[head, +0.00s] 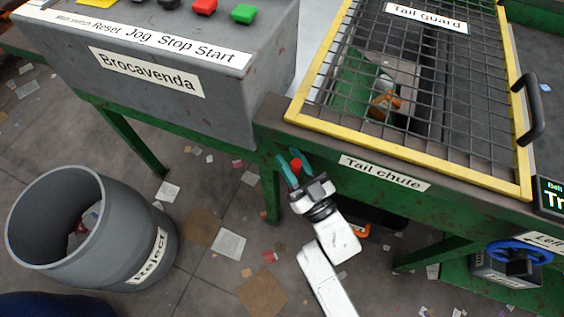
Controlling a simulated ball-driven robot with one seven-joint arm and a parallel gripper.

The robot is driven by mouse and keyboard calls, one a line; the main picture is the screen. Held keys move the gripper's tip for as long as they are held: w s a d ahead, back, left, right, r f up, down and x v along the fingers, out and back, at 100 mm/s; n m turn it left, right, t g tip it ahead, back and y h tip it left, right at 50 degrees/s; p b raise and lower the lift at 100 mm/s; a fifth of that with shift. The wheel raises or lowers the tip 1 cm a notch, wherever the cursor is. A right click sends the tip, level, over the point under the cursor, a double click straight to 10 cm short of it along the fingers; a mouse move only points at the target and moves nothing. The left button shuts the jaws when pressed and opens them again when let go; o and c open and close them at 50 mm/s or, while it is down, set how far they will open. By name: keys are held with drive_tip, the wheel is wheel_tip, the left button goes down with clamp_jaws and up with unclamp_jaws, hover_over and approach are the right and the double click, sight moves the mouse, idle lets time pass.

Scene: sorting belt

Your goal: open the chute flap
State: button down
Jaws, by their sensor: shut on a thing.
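My gripper (290,164), with teal fingers, is at the green front of the belt frame, left of the "Tail chute" label (385,173). It is shut on a small red knob (296,165), which shows between the fingers. The chute flap itself cannot be made out clearly; my gripper and arm cover part of the area below the label, and I cannot tell how far the flap stands open.
A yellow-framed mesh tail guard (400,151) with a black handle (531,108) lies over the belt end; an orange item (384,101) shows beneath. A grey control box (200,95) and a grey reject bin (60,240) are at left. A dark container (385,217) sits under the chute.

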drive_tip(key=s+d+f+m+t+h+b, duration=0.2)
drive_tip(key=d+m+t+b, duration=0.6)
drive_tip(key=b, duration=0.5)
drive_tip(key=s+d+m+h, duration=0.1)
drive_tip(key=h, duration=0.1)
drive_tip(key=shift+s+f+m+h, duration=0.2)
drive_tip(key=shift+f+m+h, duration=0.1)
drive_tip(key=shift+m, duration=0.1)
drive_tip(key=shift+d+f, duration=0.1)
drive_tip(key=shift+d, duration=0.05)
drive_tip(key=c, duration=1.2)
unclamp_jaws()
drive_tip(key=shift+t, duration=0.3)
drive_tip(key=b+v, duration=0.1)
drive_tip(key=v, duration=1)
drive_tip(key=shift+b, duration=0.35)
drive_tip(key=shift+s, duration=0.15)
